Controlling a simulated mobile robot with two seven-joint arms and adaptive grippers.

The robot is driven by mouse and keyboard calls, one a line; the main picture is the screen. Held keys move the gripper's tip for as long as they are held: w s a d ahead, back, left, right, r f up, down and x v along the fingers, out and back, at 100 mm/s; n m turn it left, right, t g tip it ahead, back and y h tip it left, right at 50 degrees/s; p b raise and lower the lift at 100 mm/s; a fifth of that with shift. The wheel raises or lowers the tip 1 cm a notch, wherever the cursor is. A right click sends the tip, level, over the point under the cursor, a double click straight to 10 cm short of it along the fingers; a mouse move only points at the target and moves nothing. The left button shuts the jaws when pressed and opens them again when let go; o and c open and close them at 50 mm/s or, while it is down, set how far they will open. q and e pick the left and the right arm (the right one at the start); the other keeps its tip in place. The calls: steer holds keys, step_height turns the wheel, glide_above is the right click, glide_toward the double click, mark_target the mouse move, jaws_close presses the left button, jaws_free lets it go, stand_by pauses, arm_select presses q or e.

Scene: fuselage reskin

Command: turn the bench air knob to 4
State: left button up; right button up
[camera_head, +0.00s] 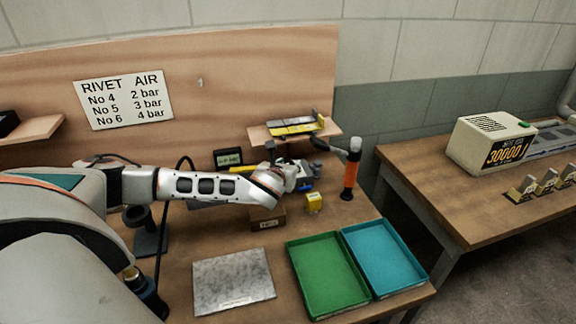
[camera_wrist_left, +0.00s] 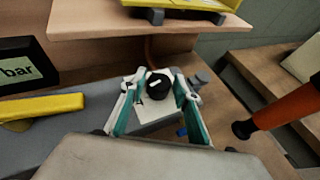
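The air knob (camera_wrist_left: 158,86) is black with a white pointer mark, on a pale plate (camera_wrist_left: 155,114) in the left wrist view. The mark slants up to the right; no dial numbers are readable. My left gripper (camera_wrist_left: 160,85) is open, with one finger on each side of the knob; I cannot tell whether either touches it. In the head view my left gripper (camera_head: 292,178) is over the back of the bench and hides the knob. A dark display (camera_head: 228,157) stands behind it; in the wrist view it ends in "bar" (camera_wrist_left: 18,70). My right gripper is out of view.
A sign (camera_head: 124,99) pairs rivet No 6 with 4 bar. A small shelf (camera_wrist_left: 110,22) juts out above the knob. An orange-handled tool (camera_head: 350,175) stands to the right. Green (camera_head: 328,308) and blue (camera_head: 402,288) trays and a metal plate (camera_head: 233,281) lie in front.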

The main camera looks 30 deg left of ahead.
arm_select(q)
steer(key=shift+s, duration=0.1)
stand_by(0.3)
steer(key=v, duration=1.1)
steer(key=shift+s+d+r, duration=0.15)
steer(key=shift+s+r, duration=0.1)
steer(key=shift+s, duration=0.05)
